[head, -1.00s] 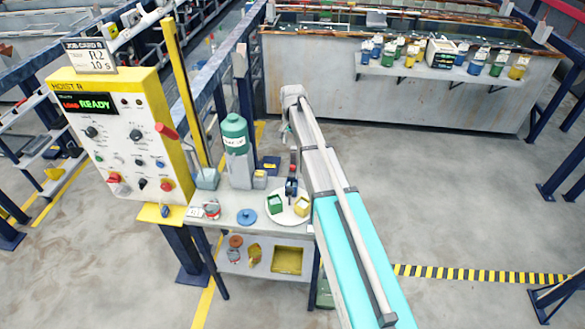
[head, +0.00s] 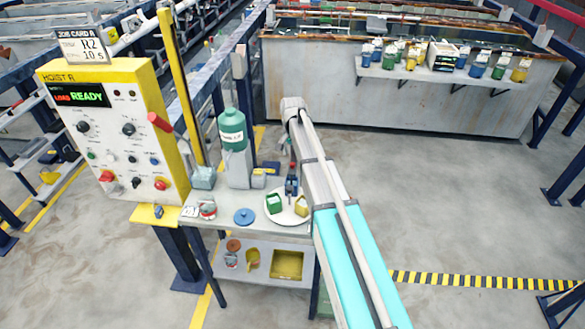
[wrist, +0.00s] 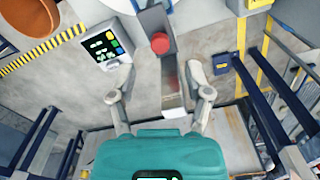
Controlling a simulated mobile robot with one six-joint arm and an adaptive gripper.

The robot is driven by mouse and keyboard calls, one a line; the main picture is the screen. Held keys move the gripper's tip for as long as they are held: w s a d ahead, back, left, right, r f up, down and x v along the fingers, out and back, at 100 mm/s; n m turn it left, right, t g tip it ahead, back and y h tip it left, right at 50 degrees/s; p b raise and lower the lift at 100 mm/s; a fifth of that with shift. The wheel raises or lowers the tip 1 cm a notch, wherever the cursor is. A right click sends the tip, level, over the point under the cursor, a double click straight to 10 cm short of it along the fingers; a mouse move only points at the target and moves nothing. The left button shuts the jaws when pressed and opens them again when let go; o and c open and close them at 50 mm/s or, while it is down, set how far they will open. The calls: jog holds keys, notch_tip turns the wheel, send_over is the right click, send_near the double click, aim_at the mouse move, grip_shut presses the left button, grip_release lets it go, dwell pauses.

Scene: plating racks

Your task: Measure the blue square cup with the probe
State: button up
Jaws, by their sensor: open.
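On the round white plate (head: 283,219) in the head view stand a green square cup (head: 274,203) and a yellow square cup (head: 301,205). A dark blue shape (head: 291,187) with red above it stands at the plate's back; I cannot tell whether it is the blue square cup. In the wrist view, a grey bar with a red round cap (wrist: 160,43), possibly the probe, lies between and beyond the fingers. A white meter with a lit dark screen (wrist: 107,45) is to its left. My gripper (wrist: 161,70) is open, with nothing visibly held.
The small bench (head: 225,223) also holds a green-topped bottle (head: 232,130) and a blue disc (head: 244,216). The hoist panel (head: 110,130) stands left. Several coloured containers line a far shelf (head: 440,72). The floor on the right is open. An orange round thing (wrist: 35,15) shows in the wrist view.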

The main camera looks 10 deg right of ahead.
aim_at(292, 164)
jog(key=shift+f+b, duration=2.25)
jog(key=shift+f, duration=0.3)
grip_shut()
